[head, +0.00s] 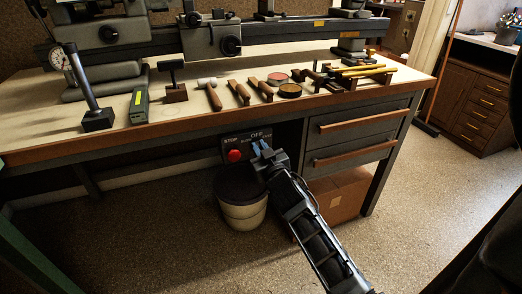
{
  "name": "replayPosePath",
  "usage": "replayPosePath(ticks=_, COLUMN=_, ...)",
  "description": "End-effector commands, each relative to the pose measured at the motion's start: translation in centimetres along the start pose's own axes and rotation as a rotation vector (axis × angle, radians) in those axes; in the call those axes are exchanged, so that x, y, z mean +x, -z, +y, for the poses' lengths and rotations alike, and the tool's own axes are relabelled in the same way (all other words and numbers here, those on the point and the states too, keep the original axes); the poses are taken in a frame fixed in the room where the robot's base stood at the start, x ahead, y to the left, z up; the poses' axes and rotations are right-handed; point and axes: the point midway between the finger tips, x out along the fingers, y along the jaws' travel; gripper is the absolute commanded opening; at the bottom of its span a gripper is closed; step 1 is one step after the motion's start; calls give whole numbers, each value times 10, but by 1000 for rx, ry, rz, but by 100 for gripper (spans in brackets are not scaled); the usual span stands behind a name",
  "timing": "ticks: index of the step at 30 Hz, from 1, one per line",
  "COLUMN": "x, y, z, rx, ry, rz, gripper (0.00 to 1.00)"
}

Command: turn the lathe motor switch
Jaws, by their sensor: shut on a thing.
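The lathe motor switch is on a dark control panel (231,142) under the bench's front edge. The panel carries a red stop button (234,156) at its left, with "STOP" and "OFF" lettering. My gripper (258,146) reaches up from the lower right to the panel's right part, below the "OFF" label. Its bluish fingers are shut on the switch knob, which is mostly hidden behind them. The lathe (210,38) stands on the bench above.
Drawers (357,121) are right of the panel. Floor in front is clear.

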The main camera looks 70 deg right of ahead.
Motion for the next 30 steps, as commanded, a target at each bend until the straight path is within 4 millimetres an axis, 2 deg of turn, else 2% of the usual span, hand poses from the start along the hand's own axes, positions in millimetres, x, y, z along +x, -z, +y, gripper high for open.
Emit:
replayPosePath(ticks=15, x=0, y=-2, z=-9, rx=-388, ry=2, rz=2, gripper=0)
replayPosePath(ticks=30, x=0, y=-2, z=-12, rx=-523, ry=2, rz=2, gripper=0)
